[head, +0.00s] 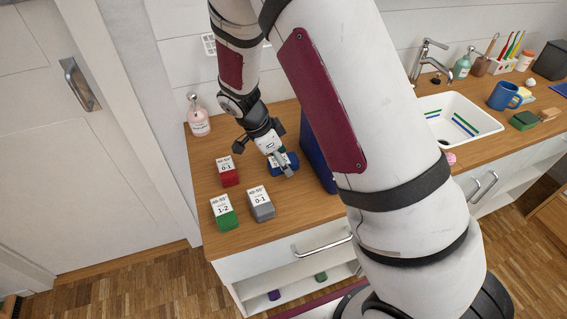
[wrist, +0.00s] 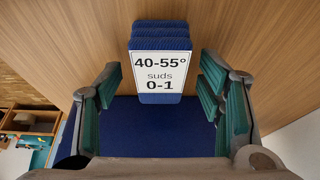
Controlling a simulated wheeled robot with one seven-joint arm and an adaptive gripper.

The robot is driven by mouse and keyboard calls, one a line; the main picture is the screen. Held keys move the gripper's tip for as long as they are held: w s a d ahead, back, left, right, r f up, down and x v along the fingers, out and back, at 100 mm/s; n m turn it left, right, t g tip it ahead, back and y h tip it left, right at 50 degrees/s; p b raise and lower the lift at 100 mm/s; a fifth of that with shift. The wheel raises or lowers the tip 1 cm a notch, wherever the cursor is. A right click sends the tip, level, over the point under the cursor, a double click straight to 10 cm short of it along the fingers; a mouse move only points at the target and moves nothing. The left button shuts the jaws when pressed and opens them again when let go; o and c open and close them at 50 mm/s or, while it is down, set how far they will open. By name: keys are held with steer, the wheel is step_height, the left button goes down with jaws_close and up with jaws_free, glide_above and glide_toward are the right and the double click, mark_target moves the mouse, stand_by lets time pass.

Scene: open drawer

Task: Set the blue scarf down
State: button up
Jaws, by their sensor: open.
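The blue scarf (wrist: 160,45) is a folded stack with a white label reading "40-55° suds 0-1". It appears to rest on the wooden counter. In the head view the scarf (head: 292,158) shows only in part, under and behind my gripper (head: 285,168). My gripper (wrist: 161,85) is open in the wrist view, with a teal-padded finger on each side of the scarf and gaps between them and it.
Folded red (head: 230,178), green (head: 224,219) and grey (head: 262,211) labelled cloths lie left and nearer. A tall dark blue container (head: 314,158) stands just right of my gripper, partly behind my arm. A soap bottle (head: 198,118) stands back left; a sink (head: 458,118) lies right.

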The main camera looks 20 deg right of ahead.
steer(key=c, duration=1.4)
steer(key=shift+o, duration=0.2)
